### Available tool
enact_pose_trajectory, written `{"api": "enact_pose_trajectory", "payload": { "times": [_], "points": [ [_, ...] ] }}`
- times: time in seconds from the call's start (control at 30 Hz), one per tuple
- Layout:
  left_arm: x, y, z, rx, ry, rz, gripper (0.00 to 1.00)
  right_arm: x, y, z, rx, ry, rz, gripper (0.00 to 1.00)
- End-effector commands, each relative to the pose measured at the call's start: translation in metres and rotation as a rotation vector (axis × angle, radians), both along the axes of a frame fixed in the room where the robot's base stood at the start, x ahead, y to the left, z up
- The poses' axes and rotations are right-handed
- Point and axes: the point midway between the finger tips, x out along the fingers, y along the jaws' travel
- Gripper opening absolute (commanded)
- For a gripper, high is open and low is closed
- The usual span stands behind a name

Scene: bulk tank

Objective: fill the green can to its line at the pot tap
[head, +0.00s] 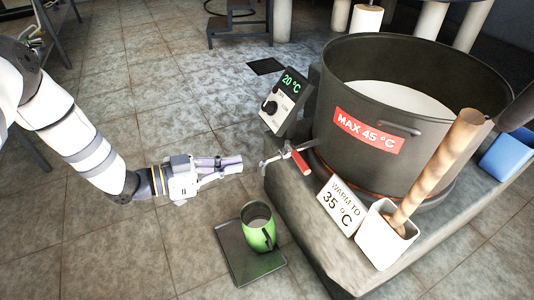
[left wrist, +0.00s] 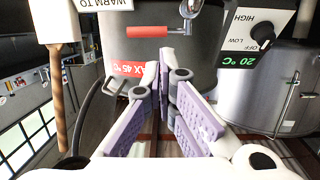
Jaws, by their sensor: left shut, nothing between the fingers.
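The green can (head: 259,236) stands upright on a dark square plate (head: 232,243) on the floor, below the pot tap. Its inside looks pale, but I cannot tell its level or make out its line. The tap (head: 284,153) sticks out low from the big dark pot (head: 345,95), with a red handle (head: 301,163). The red handle also shows in the left wrist view (left wrist: 147,31). No stream shows under the spout. My left gripper (head: 240,163) is shut and empty, a little left of the tap and above the can. My right gripper is out of view.
The pot holds white liquid (head: 395,98) and stands on a stone ledge (head: 345,262). A control box (head: 287,101) reads 20 °C. A warm-to-35 °C sign (head: 341,206) and a white holder (head: 385,240) with a wooden stick (head: 440,165) stand in front. Floor left is clear.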

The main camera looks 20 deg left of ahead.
Motion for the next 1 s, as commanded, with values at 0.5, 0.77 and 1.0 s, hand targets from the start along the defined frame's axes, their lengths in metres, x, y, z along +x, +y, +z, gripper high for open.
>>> {"api": "enact_pose_trajectory", "payload": {
  "times": [0.5,0.77,1.0],
  "points": [
    [0.044,-0.056,-0.023,-0.001,0.015,-0.046,0.0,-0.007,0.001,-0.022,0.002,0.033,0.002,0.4],
    [0.078,-0.087,-0.031,0.0,0.014,-0.044,0.0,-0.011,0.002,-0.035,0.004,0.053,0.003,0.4],
    [0.089,-0.096,-0.03,0.0,0.012,-0.042,0.0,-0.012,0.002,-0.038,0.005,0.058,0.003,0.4]
  ]
}}
